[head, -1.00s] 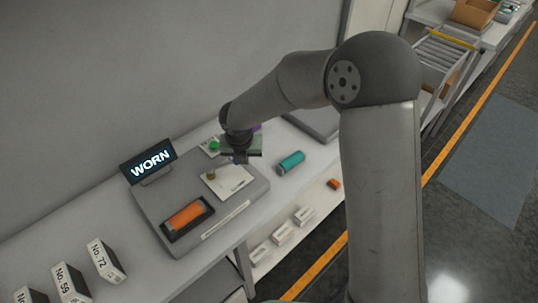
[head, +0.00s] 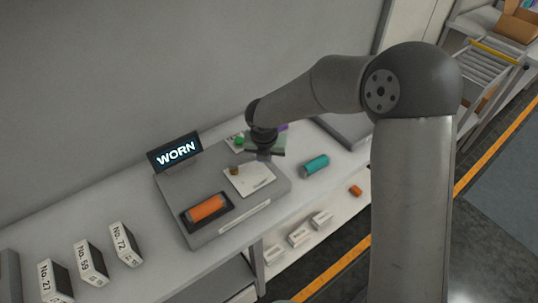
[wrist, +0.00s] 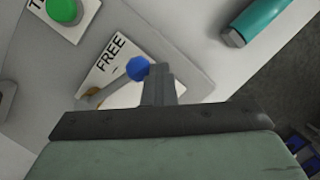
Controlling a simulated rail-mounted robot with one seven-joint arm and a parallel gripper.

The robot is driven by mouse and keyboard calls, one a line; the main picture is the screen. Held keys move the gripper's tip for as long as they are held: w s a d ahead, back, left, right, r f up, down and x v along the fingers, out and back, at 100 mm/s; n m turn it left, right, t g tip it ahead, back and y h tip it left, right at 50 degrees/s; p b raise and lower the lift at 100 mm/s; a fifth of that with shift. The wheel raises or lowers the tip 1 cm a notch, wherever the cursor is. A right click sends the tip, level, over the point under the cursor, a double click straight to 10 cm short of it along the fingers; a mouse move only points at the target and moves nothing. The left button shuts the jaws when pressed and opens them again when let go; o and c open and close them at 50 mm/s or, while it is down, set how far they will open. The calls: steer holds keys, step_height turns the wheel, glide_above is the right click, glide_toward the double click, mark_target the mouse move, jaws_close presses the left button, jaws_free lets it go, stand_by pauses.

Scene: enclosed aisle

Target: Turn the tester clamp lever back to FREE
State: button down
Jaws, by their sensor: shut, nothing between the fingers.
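The tester (head: 170,192) is a grey box on the bench, with an orange cell (head: 207,207) lying in its recess. Its sign (head: 175,152) reads WORN. On its white plate (head: 255,181) is the clamp lever's brass pivot (head: 234,171). In the wrist view the lever (wrist: 112,80) runs from the pivot to a blue knob (wrist: 138,68), just beside the word FREE (wrist: 111,52). My gripper (wrist: 159,82) is shut and empty, its fingertips right beside the knob; I cannot tell if they touch. In the head view my gripper (head: 264,156) hides the knob.
A green button (wrist: 62,10) is near the plate. A teal cylinder (head: 314,166) lies right of the tester. Labelled boxes (head: 92,262) stand at the left. A lower shelf holds small white boxes (head: 300,236) and an orange piece (head: 356,190). The wall rises behind.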

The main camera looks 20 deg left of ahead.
steer(key=shift+s+a, duration=0.5)
steer(key=shift+a, duration=0.15)
steer(key=d, duration=0.1)
steer(key=s+d, duration=0.1)
steer(key=d, duration=0.2)
steer(key=shift+s+d+r, duration=0.15)
steer(key=shift+s, duration=0.25)
step_height(320, 180, up, 9)
steer(key=d, duration=0.2)
steer(key=shift+s+d, duration=0.2)
steer(key=shift+s, duration=0.2)
steer(key=shift+r, duration=0.1)
